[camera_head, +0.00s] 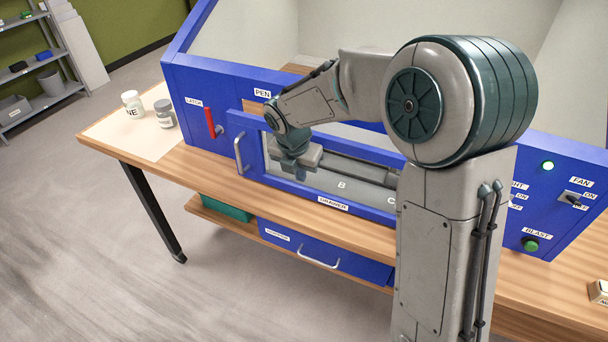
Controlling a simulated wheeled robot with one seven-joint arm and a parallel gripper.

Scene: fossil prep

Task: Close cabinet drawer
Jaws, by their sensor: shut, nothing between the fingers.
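The blue cabinet (185,82) stands on the wooden bench. A blue-framed front panel (290,188) with a clear window and a vertical handle (239,153) is set low in it; a label on its lower rail reads DRAWER. Compartments marked B and C show behind the window. Below the bench top is a blue drawer (280,250) with a white label and a horizontal handle (318,262); I cannot tell how far it is out. My gripper (300,173) is shut and empty, pointing down in front of the window, right of the vertical handle. My arm hides the panel's right part.
A red latch lever (210,122) is on the cabinet's left face. A control panel with a green button (531,244) is at right. The floor at left is clear.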

